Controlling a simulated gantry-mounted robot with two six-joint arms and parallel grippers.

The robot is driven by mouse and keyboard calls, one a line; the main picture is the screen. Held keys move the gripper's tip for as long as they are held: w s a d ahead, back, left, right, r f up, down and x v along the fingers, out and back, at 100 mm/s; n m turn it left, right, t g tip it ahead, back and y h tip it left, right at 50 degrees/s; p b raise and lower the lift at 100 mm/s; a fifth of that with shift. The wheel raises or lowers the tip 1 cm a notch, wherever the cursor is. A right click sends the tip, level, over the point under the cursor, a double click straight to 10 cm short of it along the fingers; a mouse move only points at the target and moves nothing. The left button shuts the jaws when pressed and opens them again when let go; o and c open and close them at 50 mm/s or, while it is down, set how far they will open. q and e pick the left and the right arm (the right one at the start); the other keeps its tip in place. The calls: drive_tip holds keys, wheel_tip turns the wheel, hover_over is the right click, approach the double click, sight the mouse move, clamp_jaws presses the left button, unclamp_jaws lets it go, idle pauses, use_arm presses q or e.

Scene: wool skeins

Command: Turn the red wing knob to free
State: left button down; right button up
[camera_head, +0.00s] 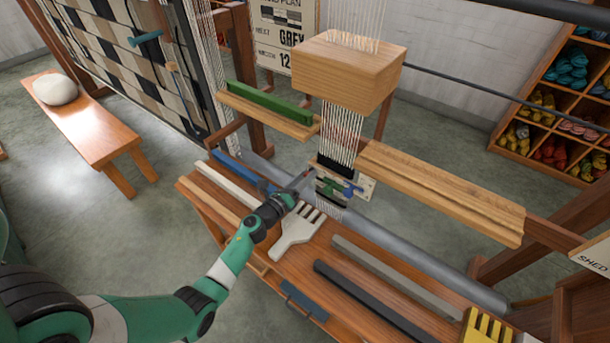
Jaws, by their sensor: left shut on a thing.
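My left arm reaches in from the lower left to a small pale plate (367,186) at the foot of the warp threads. My left gripper (304,183) is at the left end of this plate, shut on the red wing knob (307,173). Only a small red bit of the knob shows at the fingertips; its wings and its angle are too small and hidden to tell. A green knob (328,187) and a blue knob (349,190) sit to its right on the plate. My right gripper is not in view.
A white comb (296,231) lies on the bench just below my left gripper. Dark and grey bars (360,295) lie to the right, with a yellow comb (484,328). A wooden block (345,72) hangs above on the threads. A long wooden ledge (440,192) runs to the right.

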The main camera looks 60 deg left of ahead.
use_arm(q)
drive_tip(key=n+p, duration=0.1)
drive_tip(key=n, duration=0.4)
drive_tip(key=shift+n, duration=0.4)
drive_tip(key=n+p, duration=0.1)
drive_tip(key=n, duration=0.3)
drive_tip(key=shift+a+f+n, duration=0.1)
drive_tip(key=shift+n, duration=0.3)
drive_tip(key=shift+n+p, duration=0.3)
drive_tip(key=shift+c, duration=1.8)
unclamp_jaws()
drive_tip(key=shift+s+d+p, duration=0.25)
drive_tip(key=shift+s+p, duration=0.1)
drive_tip(key=shift+s, duration=0.2)
drive_tip(key=p+v, duration=0.3)
drive_tip(key=v, duration=0.7)
drive_tip(key=shift+s+d+f, duration=0.1)
drive_tip(key=shift+s+d, duration=0.05)
drive_tip(key=shift+s, duration=0.1)
